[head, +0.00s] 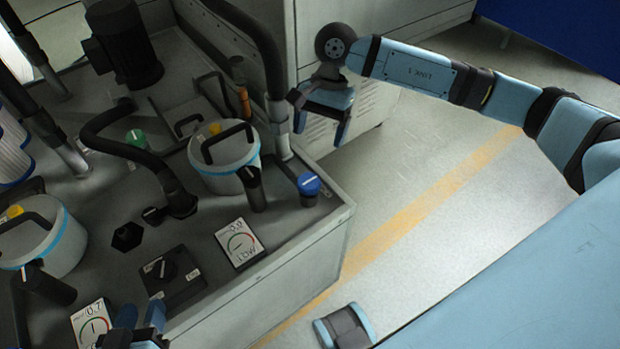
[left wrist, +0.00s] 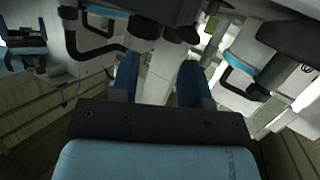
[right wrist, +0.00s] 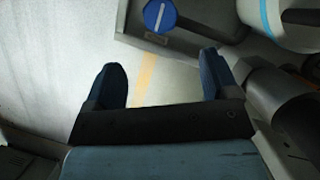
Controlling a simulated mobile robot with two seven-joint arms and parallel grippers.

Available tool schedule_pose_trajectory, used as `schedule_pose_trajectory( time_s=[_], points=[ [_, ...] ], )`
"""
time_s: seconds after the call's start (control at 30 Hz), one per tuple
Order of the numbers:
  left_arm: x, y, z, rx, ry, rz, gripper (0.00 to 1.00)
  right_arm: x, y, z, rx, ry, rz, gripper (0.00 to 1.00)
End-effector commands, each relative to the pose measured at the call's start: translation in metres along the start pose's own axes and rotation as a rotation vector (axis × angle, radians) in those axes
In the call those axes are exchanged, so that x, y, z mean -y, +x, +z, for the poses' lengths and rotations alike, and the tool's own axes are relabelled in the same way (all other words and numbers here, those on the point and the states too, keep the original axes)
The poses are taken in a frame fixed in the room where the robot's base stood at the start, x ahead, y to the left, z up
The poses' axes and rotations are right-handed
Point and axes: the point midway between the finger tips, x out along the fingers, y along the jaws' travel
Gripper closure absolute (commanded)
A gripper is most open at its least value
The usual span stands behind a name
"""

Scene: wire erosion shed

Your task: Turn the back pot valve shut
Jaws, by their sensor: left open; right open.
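A blue round knob (head: 309,186) with a white line stands at the cabinet's corner, right of a grey pot (head: 222,165). A green knob (head: 135,138) is further left. A black rotary switch (head: 165,269) sits nearer the front. I cannot tell for certain which is the back pot valve. My right gripper (head: 322,122) is open and empty, above and behind the blue knob, apart from it. In the right wrist view the blue knob (right wrist: 160,15) is beyond the fingertips. My left gripper (head: 141,316) is open at the bottom edge, in front of the switch.
A second pot (head: 52,244) stands at left. One gauge (head: 240,243) reads 0.0 LOW; another (head: 91,323) reads 0.7. Black hoses, a motor (head: 122,42) and a vertical pipe (head: 278,128) crowd the cabinet top (head: 325,206). The floor (head: 395,190) to the right is clear.

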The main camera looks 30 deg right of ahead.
Motion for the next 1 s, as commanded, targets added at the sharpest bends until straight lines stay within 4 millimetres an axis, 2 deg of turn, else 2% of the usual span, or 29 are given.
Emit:
schedule_pose_trajectory(
  time_s=[0.03,0.2,0.4,0.5,0.7,0.97,1.0],
  points=[
    [-0.001,0.001,-0.002,-0.016,-0.001,0.005,0.57,0.0,0.014,0.0,0.003,0.0,0.002,0.2],
    [-0.006,0.003,-0.014,-0.076,-0.007,0.024,0.57,0.0,0.052,0.001,0.005,0.0,0.001,0.2],
    [-0.012,0.004,-0.025,-0.135,-0.016,0.044,0.57,0.0,0.089,0.001,0.004,0.0,0.001,0.2],
    [-0.014,0.004,-0.03,-0.156,-0.02,0.051,0.57,0.001,0.101,0.001,0.004,0.001,-0.001,0.2],
    [-0.016,0.003,-0.036,-0.181,-0.024,0.057,0.57,0.001,0.111,0.001,0.003,0.002,-0.002,0.2],
    [-0.017,0.003,-0.038,-0.185,-0.022,0.06,0.57,0.001,0.112,0.001,0.003,0.001,-0.002,0.2],
    [-0.017,0.004,-0.038,-0.186,-0.022,0.06,0.57,0.001,0.112,0.001,0.003,0.001,-0.002,0.29]
  ],
)
